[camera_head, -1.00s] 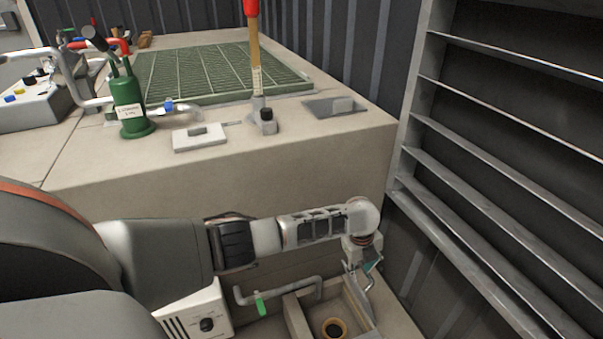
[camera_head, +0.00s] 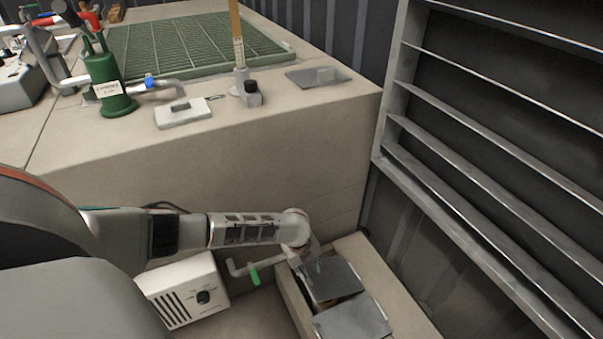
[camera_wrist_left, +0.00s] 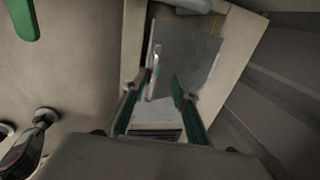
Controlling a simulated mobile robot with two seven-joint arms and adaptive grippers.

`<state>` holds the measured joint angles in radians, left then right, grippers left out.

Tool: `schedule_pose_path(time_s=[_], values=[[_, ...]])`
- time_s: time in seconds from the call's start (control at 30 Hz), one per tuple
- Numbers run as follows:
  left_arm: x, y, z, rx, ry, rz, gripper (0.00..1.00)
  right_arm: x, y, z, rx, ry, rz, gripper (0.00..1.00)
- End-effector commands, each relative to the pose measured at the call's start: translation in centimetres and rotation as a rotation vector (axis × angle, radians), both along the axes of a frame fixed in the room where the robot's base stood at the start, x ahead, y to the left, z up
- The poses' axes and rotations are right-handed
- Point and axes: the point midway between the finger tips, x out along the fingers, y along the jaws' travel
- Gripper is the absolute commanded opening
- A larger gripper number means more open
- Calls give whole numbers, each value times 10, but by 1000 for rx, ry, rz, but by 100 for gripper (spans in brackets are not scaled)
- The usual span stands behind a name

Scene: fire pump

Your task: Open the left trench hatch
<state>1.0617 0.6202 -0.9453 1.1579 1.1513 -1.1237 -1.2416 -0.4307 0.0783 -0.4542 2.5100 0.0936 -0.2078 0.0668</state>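A concrete trench (camera_head: 295,310) at the lower right holds two grey hatch plates. The farther plate (camera_head: 335,277) sits over part of the opening, looks tilted, and has a bar handle (camera_wrist_left: 154,72) along its left side in the wrist view. The nearer plate (camera_head: 352,318) lies across the front. I cannot tell which is the left hatch. My left gripper (camera_wrist_left: 156,86) is over the farther plate, its green-edged fingers apart, the handle between them and nearer the left finger. Contact with the handle is unclear. My right gripper is not in view.
A pipe with a green lever (camera_head: 253,274) and a white control box (camera_head: 187,290) stand left of the trench. A concrete block (camera_head: 240,150) rises behind it. Louvred metal shelving (camera_head: 470,200) closes off the right.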

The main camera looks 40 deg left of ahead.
Motion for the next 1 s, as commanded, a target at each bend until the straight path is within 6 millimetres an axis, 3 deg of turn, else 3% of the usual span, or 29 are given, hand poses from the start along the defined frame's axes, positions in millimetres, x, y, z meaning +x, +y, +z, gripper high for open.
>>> schedule_pose_path(time_s=[0.1, 0.33, 1.0], values=[[-16, 6, -23, 2, 9, 0, 28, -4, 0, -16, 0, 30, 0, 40], [-27, 10, -44, 0, 5, 0, 28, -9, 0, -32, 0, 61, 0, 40], [-27, 11, -47, 0, -1, 0, 28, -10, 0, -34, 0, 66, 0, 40]])
